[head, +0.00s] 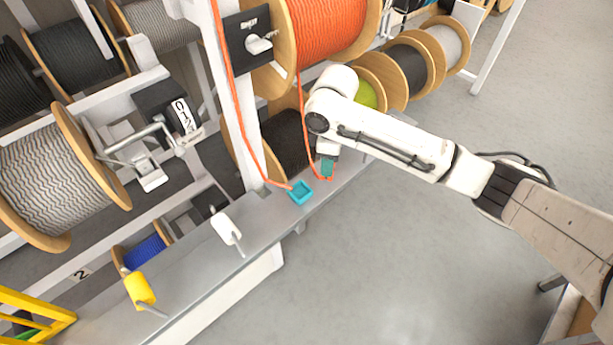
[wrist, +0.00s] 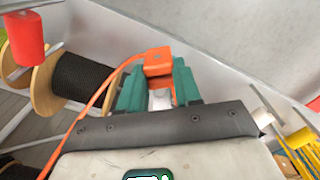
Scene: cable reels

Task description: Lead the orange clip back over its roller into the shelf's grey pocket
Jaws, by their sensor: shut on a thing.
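My gripper (head: 327,168) hangs over the grey shelf's front edge, its teal fingers close together. In the wrist view, my gripper (wrist: 160,92) is shut on the orange clip (wrist: 158,61), whose block shows between and beyond the fingertips. An orange cord (wrist: 107,82) runs from the clip down to the left. In the head view, orange cord (head: 305,125) hangs from the orange reel toward my gripper. A white roller (head: 226,228) and a yellow roller (head: 139,289) stand on the shelf (head: 195,265); a red roller (wrist: 25,38) shows in the wrist view. I cannot make out a grey pocket.
A cyan open pocket (head: 301,193) sits on the shelf just left of my gripper, with another orange cord stretch reaching it. A white post (head: 238,110) and a black cable reel (head: 287,139) stand behind. The floor (head: 390,260) in front is clear.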

